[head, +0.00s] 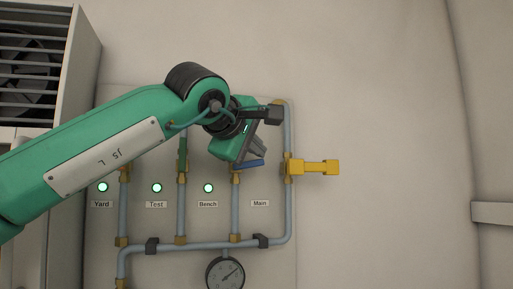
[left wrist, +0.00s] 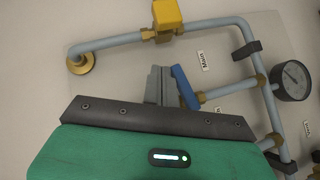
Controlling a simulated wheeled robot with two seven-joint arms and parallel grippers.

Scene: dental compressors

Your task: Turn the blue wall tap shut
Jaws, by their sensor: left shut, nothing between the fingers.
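The blue tap handle (head: 250,163) sits on the pipe above the Bench label. It lies nearly crosswise to that pipe, slightly tilted. In the left wrist view the blue handle (left wrist: 185,87) is right beside my fingers. My left gripper (head: 259,148) is shut and empty, just above the handle in the head view; its fingertips also show in the left wrist view (left wrist: 160,84). I cannot tell whether the fingers touch the handle. My gripper and arm hide the upper part of the Bench pipe. My right gripper is not in view.
A yellow handle (head: 318,167) sticks out sideways on the Main pipe (head: 288,210). A green handle (head: 182,155) stands along the Test pipe. My arm covers the Yard tap's top. A gauge (head: 225,273) hangs below. Several green lamps are lit.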

